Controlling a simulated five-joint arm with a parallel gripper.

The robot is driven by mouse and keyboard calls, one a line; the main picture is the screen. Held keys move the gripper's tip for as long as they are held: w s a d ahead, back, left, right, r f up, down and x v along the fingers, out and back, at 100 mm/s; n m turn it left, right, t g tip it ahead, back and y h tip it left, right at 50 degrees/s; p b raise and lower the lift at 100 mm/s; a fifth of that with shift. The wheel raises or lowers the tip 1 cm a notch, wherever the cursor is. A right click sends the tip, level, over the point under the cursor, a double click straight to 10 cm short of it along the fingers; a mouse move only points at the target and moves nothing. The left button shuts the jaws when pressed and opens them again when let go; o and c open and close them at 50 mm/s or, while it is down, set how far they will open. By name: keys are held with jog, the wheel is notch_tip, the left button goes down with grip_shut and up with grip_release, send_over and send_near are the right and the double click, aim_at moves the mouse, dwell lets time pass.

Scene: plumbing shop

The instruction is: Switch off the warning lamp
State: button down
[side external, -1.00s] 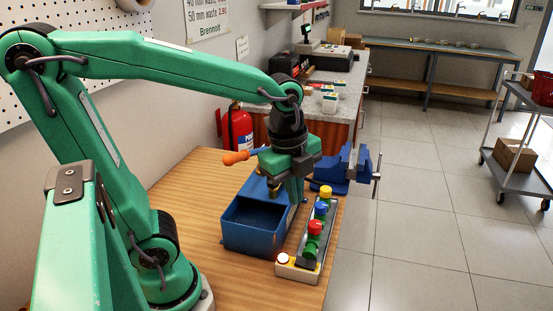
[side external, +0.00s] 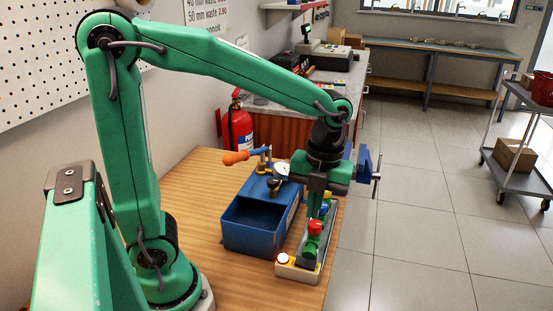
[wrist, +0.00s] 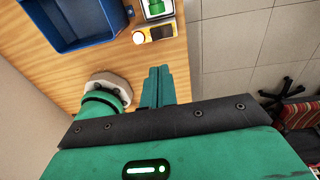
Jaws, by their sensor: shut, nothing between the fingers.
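A pale strip-shaped panel (side external: 297,274) stands at the front right of the wooden bench. The lamp also shows in the wrist view (wrist: 138,38), looking bright. Behind it a red knob (side external: 315,227) stands upright on a green body, with blue and yellow knobs farther back, partly hidden by my fingers. My gripper (side external: 316,212) is shut and empty, pointing down over the panel around the red and blue knobs. Whether it touches any knob I cannot tell. Its closed fingers show in the wrist view (wrist: 160,72).
A blue open-topped box (side external: 254,225) stands left of the panel, with a gauge and an orange-handled lever (side external: 236,158) behind it. A blue vise (side external: 365,168) is at the bench's right edge. Bare bench top lies in front of the box.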

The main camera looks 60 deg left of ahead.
aim_at(302, 264)
jog(key=shift+f, duration=0.1)
jog(key=f, duration=0.9)
jog(key=s+a+f, duration=0.1)
jog(key=f, duration=0.3)
jog(key=shift+s+a+f, duration=0.1)
jog(key=shift+f, duration=0.2)
jog(key=shift+f, duration=0.1)
jog(key=shift+s+a+f, duration=0.4)
jog(key=shift+s+f, duration=0.05)
jog(key=shift+f, duration=0.2)
jog(key=shift+w+d, duration=0.1)
jog(key=shift+w, duration=0.05)
jog(key=shift+w+d+r, duration=0.15)
jog(key=shift+w+d, duration=0.25)
jog(key=shift+d, duration=0.15)
jog(key=shift+r, duration=0.15)
notch_tip(302, 264, up, 14)
jog(key=s+a, duration=0.1)
jog(key=shift+a+r, duration=0.15)
jog(key=shift+a, duration=0.05)
dwell(0.5)
